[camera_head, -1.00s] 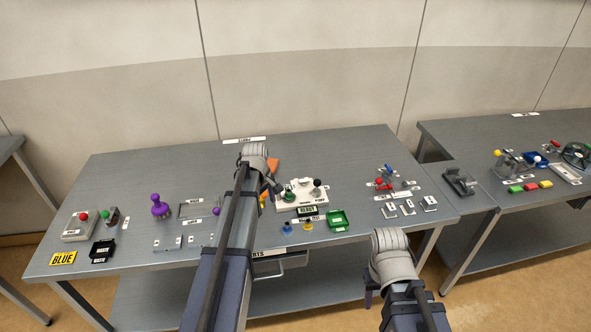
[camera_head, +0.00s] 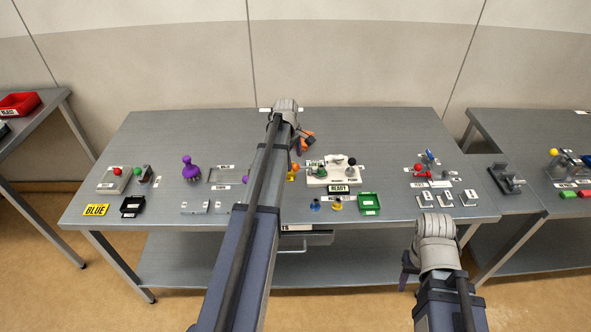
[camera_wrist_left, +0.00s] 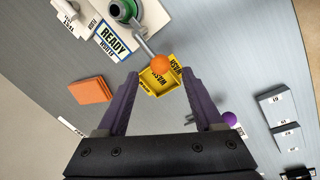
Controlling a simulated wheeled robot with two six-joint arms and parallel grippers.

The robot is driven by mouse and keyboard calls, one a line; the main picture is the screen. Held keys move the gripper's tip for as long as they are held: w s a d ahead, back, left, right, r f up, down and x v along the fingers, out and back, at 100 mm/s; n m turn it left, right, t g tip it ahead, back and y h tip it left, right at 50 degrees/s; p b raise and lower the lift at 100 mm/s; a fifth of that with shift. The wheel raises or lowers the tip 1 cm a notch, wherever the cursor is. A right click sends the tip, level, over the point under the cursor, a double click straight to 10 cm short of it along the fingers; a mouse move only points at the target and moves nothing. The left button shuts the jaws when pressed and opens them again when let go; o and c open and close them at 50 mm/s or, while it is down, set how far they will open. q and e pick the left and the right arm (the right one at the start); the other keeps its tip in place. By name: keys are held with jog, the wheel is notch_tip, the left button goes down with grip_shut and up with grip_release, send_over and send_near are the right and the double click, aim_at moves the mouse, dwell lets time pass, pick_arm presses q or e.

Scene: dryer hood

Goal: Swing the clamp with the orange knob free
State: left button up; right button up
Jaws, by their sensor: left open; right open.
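The clamp's orange knob (camera_wrist_left: 160,63) tops a thin silver lever in the left wrist view. The lever runs from a green ring (camera_wrist_left: 122,8) on a white fixture, whose base (camera_head: 318,181) shows in the head view. My left gripper (camera_wrist_left: 159,76) is open, its purple fingers on either side of and short of the knob. I cannot tell its height above the knob. In the head view that gripper (camera_head: 305,143) is partly hidden by my forearm, left of the fixture. My right gripper (camera_head: 408,268) is open and empty in front of the table.
An orange block (camera_wrist_left: 91,90) lies to the left. A READY sign (camera_wrist_left: 113,41) is by the fixture. A green tray (camera_head: 369,205) and a purple knob (camera_head: 190,172) stand on the table.

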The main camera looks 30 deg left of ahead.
aim_at(295, 165)
pick_arm(q)
jog(key=f+b, duration=0.2)
jog(key=f, duration=0.1)
jog(key=f+b, duration=0.1)
jog(key=shift+w+f, duration=0.2)
jog(key=shift+w, duration=0.2)
grip_shut()
dwell(1.1)
